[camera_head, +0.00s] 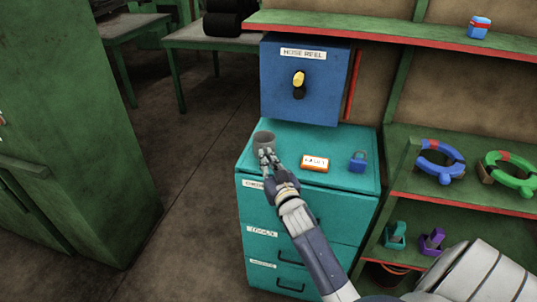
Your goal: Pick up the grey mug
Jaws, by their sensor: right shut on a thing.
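The grey mug (264,138) is at the back left of the top of the teal drawer cabinet (338,184). My right gripper (267,157) reaches it from the front, with its fingers shut on the mug's near side. The fingers hide the lower front of the mug. I cannot tell whether the mug touches the cabinet top or is lifted off it. My left gripper is not in view.
An orange-edged label block (315,163) and a blue padlock-like object (357,161) sit right of the mug. A blue hose reel box (303,80) stands behind. Green shelves (470,196) hold coloured rings at right. A green cabinet (75,120) stands left, with open floor between.

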